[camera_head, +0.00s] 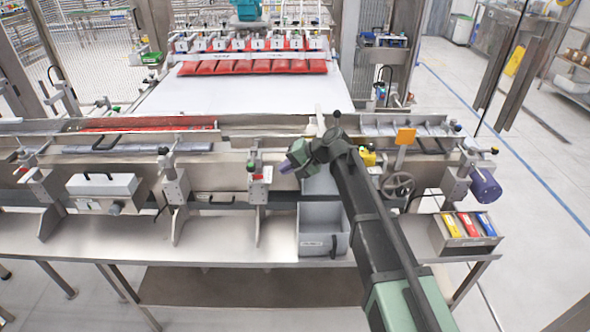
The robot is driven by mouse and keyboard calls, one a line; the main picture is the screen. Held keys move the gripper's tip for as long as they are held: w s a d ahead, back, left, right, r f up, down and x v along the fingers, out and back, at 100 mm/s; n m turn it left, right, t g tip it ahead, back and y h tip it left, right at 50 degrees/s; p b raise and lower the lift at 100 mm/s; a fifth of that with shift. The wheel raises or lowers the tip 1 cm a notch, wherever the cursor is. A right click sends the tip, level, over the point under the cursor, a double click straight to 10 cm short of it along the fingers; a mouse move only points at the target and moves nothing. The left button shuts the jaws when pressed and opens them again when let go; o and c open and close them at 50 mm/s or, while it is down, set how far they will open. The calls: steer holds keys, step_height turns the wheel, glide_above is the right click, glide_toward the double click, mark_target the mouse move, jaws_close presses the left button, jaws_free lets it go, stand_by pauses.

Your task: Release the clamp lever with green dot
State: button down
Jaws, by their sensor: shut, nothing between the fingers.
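The clamp lever with a green dot (251,164) appears to be the one on the middle clamp bracket along the front rail, just left of my gripper. The dot is small, and I cannot tell the lever's exact angle. My gripper (287,167) is at the end of my arm, a little to the right of that clamp and apart from it in the picture. It is shut and empty. The fingertips are small and dark, and my wrist hides part of the rail behind them.
Similar clamps stand along the rail at left (174,180) and far left (38,170). A grey bin (323,243) sits below my wrist. A handwheel (398,186) and a purple cylinder (485,186) are to the right. Red packs (255,67) lie on the white conveyor (235,95).

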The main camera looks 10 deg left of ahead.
mark_target(252, 160)
steer(key=a, duration=0.3)
steer(key=a+f, duration=0.1)
steer(key=a, duration=0.1)
steer(key=shift+a+f, duration=0.15)
steer(key=shift+a, duration=0.7)
steer(key=shift+s, duration=0.1)
